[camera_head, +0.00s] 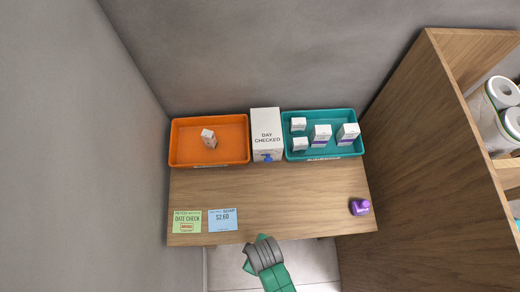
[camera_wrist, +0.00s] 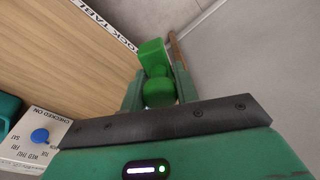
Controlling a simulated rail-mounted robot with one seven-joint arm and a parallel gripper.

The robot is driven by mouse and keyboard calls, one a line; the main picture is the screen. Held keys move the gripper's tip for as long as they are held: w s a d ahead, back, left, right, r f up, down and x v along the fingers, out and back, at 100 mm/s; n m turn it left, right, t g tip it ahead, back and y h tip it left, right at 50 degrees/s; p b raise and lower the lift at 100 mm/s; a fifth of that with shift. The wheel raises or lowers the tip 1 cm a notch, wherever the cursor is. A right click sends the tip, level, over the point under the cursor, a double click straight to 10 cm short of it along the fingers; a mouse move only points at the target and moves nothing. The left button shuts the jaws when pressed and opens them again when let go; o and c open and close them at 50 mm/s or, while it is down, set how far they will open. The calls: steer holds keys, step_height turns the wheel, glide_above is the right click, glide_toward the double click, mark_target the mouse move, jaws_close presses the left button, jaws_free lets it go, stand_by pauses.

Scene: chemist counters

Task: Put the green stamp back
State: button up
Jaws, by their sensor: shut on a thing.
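My gripper (camera_wrist: 160,78) is shut on the green stamp (camera_wrist: 157,92), which shows between its two fingers in the wrist view. The stamp has a round knob and a blockier far end. In the head view my gripper (camera_head: 262,240) is at the front edge of the wooden counter (camera_head: 275,200), near its middle. There the stamp is hard to tell from the green fingers. A pale green "DATE CHECK" card (camera_head: 187,222) lies at the counter's front left. A purple stamp-like thing (camera_head: 359,207) stands at the right.
An orange tray (camera_head: 174,145) with one small box (camera_head: 209,138) is at the back left. A teal tray (camera_head: 300,155) holds several white boxes. A blue price card (camera_head: 222,220) lies beside the green card. The counter's middle is clear.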

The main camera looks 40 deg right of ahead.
steer(key=w+d, duration=0.2)
steer(key=w, duration=0.2)
steer(key=w+d, duration=0.3)
steer(key=w+d+f, duration=0.1)
steer(key=w+d, duration=0.1)
steer(key=w, duration=0.2)
steer(key=shift+w+d+f, duration=0.1)
steer(key=shift+w+d, duration=0.2)
steer(key=f, duration=0.2)
steer(key=shift+w+d+f, duration=0.1)
steer(key=shift+w+f, duration=0.1)
steer(key=shift+f, duration=0.55)
steer(key=shift+f+b, duration=0.2)
steer(key=shift+b, duration=0.1)
steer(key=o, duration=0.8)
steer(key=shift+r, duration=0.15)
steer(key=r, duration=0.4)
steer(key=s+r+p, duration=0.1)
steer(key=r, duration=0.3)
steer(key=r+p, duration=0.1)
steer(key=r, duration=0.3)
steer(key=shift+s+d, duration=0.15)
steer(key=shift+d, duration=0.25)
